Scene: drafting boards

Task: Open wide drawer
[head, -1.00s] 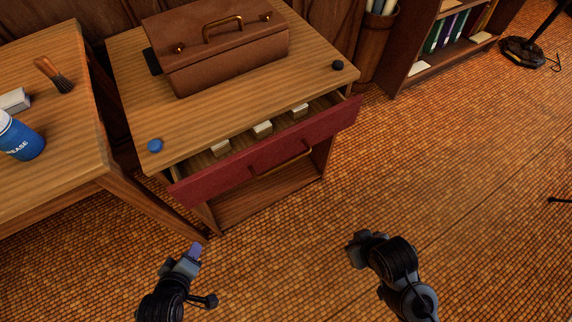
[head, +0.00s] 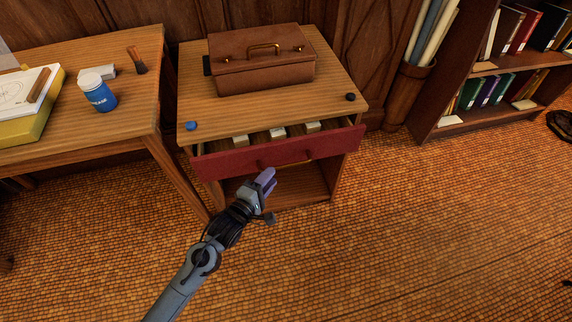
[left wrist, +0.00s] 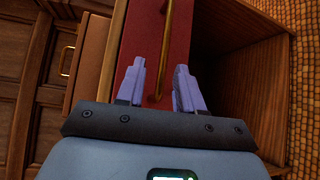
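The wide drawer has a dark red front (head: 225,164) and stands partly pulled out under the wooden cabinet top (head: 215,105). Its brass bar handle (head: 293,163) also shows in the left wrist view (left wrist: 166,50). My left gripper (head: 267,175) is just in front of and below the handle's left part. In the left wrist view, its purple fingers (left wrist: 160,66) are apart, with the handle's line running between them. I cannot tell whether they touch the handle. My right gripper is out of view.
Several pale blocks (head: 278,132) sit inside the drawer. A brown case (head: 262,74), a blue knob-like piece (head: 191,126) and a black one (head: 350,97) are on top. A table (head: 130,122) stands left. The floor in front is clear.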

